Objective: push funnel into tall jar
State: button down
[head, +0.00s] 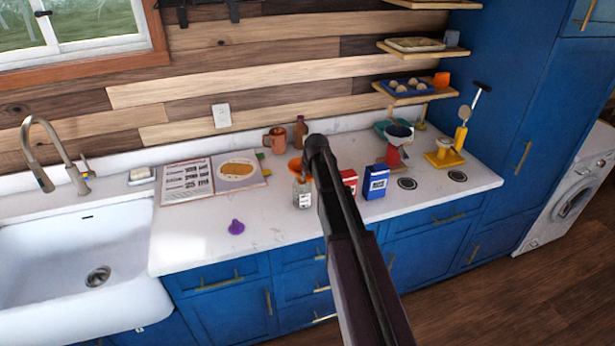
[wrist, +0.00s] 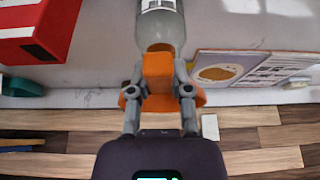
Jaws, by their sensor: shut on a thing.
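The orange funnel (wrist: 158,72) is held between the two grey fingers of my gripper (wrist: 160,84), which is shut on it. In the head view the funnel (head: 295,166) shows partly, just left of my arm. The tall jar (head: 302,193) is clear glass with a pale label and stands upright on the counter. In the wrist view the jar (wrist: 160,24) lies straight beyond the funnel, its mouth meeting the funnel's near end in the picture. I cannot tell how far the spout is inside. My arm hides the gripper in the head view.
A red box (head: 349,180) and a blue box (head: 375,182) stand right of the jar. A mug (head: 275,140) and brown bottle (head: 300,131) stand behind. An open book (head: 212,178) lies left, a purple object (head: 236,227) in front.

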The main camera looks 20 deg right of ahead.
jog(key=shift+f+b, duration=0.55)
jog(key=shift+f, duration=0.1)
dwell(1.7)
jog(key=shift+c, duration=2.4)
grip_release()
jog(key=o, duration=0.5)
jog(key=shift+r, duration=0.1)
jog(key=shift+r+p, duration=3.45)
jog(key=shift+p, duration=0.1)
